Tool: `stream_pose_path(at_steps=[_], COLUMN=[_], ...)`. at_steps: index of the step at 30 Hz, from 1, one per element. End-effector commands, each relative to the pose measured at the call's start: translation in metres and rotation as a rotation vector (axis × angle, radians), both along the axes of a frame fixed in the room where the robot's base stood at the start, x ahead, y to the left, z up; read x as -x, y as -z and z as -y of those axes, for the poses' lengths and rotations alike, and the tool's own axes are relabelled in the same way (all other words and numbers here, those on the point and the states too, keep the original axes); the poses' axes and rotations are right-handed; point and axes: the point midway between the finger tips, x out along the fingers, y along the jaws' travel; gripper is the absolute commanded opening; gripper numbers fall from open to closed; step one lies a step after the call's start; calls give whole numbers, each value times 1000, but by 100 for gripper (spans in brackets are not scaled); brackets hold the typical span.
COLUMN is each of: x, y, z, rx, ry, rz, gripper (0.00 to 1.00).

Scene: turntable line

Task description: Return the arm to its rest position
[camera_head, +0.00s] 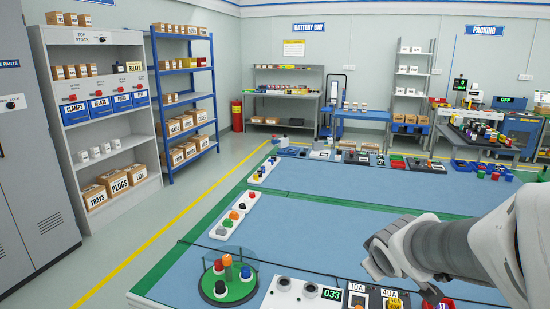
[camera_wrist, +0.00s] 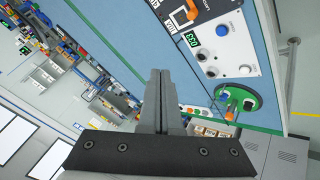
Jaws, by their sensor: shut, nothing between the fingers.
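My arm (camera_head: 455,247) reaches in from the right edge of the head view, over the blue table top (camera_head: 345,210). My gripper (camera_wrist: 160,74) shows in the wrist view with its two grey fingers together and nothing between them. It is clear of the things in that view. In the head view the fingers are hard to make out. The round green turntable (camera_head: 228,297) with several coloured pegs stands at the table's front left, left of my arm. It also shows in the wrist view (camera_wrist: 247,92), to the right of the fingers.
White trays of coloured pegs (camera_head: 222,231) line the table's left side. Shelves (camera_head: 105,110) stand along the left wall. The floor left of the table is clear.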

Motion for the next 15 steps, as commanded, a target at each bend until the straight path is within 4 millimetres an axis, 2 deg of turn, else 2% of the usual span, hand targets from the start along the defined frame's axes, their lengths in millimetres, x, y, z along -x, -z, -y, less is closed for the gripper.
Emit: stream_pose_path(at_steps=[1,6,12,15], x=[15,69,134,159], y=[-23,-62,-91,-98], z=[-1,-11,-38,-51], rx=[-24,-153,-340,-416], ry=[50,218,342,372], rz=[3,-31,-97,-133], gripper=[0,0,0,0])
